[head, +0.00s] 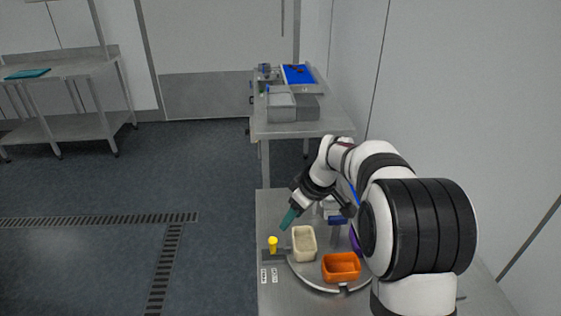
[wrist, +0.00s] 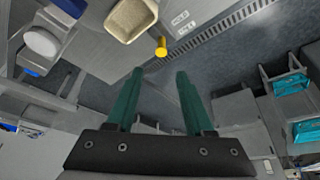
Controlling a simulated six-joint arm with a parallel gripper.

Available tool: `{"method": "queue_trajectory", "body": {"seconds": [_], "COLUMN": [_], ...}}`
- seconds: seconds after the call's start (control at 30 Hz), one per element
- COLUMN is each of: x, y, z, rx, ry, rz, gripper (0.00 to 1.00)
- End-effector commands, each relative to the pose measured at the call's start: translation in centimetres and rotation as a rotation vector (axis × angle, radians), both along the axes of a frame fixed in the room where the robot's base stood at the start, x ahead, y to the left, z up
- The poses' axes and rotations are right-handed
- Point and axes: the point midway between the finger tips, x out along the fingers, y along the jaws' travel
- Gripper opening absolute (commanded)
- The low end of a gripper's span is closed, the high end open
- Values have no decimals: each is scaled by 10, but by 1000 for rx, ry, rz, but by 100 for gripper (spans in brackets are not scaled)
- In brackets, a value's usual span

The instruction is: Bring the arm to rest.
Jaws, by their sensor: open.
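My arm reaches over the metal table from the right in the head view. My gripper (head: 288,218) has green fingers and hangs in the air above the table, near a cream bin. In the wrist view my gripper (wrist: 159,76) shows its two green fingers spread apart with nothing between them. The fingers touch nothing that I can see.
The cream bin (head: 304,257), an orange bin (head: 341,280) and a yellow object (head: 273,243) stand on the near table (head: 270,206). The cream bin also shows in the wrist view (wrist: 113,22). A back table (head: 262,126) holds grey bins and a blue tray.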

Motion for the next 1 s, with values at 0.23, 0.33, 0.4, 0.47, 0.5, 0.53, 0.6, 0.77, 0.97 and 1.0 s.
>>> {"method": "queue_trajectory", "body": {"seconds": [0.23,0.33,0.4,0.47,0.5,0.53,0.6,0.77,0.97,1.0], "x": [-153,-244,-296,-328,-343,-351,-362,-364,-363,-363], "y": [14,15,14,13,12,11,10,10,10,10], "z": [54,55,48,40,35,32,28,27,27,27], "rx": [74,82,77,69,65,63,58,58,58,58], "ry": [251,383,448,488,504,515,526,531,530,530], "rz": [-467,-764,-941,-1060,-1121,-1156,-1202,-1213,-1211,-1211], "gripper": [53,53,53,53,53,53,53,53,53,53]}}
